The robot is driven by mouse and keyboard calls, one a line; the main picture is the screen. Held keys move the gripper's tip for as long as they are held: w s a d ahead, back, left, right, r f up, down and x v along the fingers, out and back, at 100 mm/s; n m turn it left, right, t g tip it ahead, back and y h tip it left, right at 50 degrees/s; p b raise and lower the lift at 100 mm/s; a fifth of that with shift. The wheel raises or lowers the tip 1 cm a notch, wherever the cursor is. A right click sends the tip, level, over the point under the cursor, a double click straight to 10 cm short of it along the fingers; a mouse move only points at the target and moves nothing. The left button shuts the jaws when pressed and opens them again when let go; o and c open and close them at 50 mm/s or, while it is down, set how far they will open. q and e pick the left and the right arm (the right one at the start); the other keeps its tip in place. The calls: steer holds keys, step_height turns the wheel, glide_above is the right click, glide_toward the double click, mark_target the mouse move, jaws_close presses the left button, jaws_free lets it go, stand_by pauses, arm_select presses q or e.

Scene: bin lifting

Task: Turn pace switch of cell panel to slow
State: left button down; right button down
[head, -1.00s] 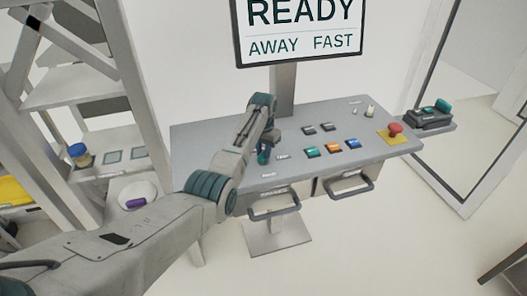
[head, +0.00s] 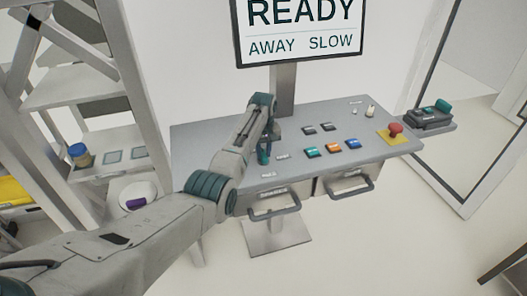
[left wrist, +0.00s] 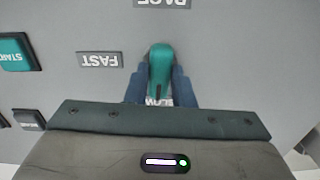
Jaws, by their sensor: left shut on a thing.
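The cell panel (head: 215,137) is a grey sloped desk with buttons, and the screen (head: 303,28) above it reads READY, AWAY, SLOW. My left gripper (head: 263,157) is down at the left part of the panel. In the left wrist view its two blue fingers (left wrist: 160,88) are shut on the teal pace switch (left wrist: 160,66). The FAST label (left wrist: 99,60) lies to the left of the switch, and the PACE label (left wrist: 162,3) is at the top edge. The SLOW label (left wrist: 158,101) is partly hidden between the fingers. My right gripper is not in view.
Teal, orange and blue buttons (head: 333,148) sit right of the gripper. A red emergency button (head: 395,130) is on a yellow plate at the right. Two drawers with handles (head: 273,210) hang below the panel. A shelf rack (head: 95,98) stands at the left.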

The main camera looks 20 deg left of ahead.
mark_target(263, 154)
arm_select(q)
steer(key=shift+r+n, duration=0.1)
steer(key=shift+n, duration=0.4)
steer(key=c, duration=1.2)
jaws_free()
steer(key=shift+c, duration=0.2)
steer(key=shift+r+b, duration=0.3)
steer(key=shift+r, duration=0.1)
step_height(263, 154, up, 10)
steer(key=b, duration=0.3)
steer(key=shift+b, duration=0.4)
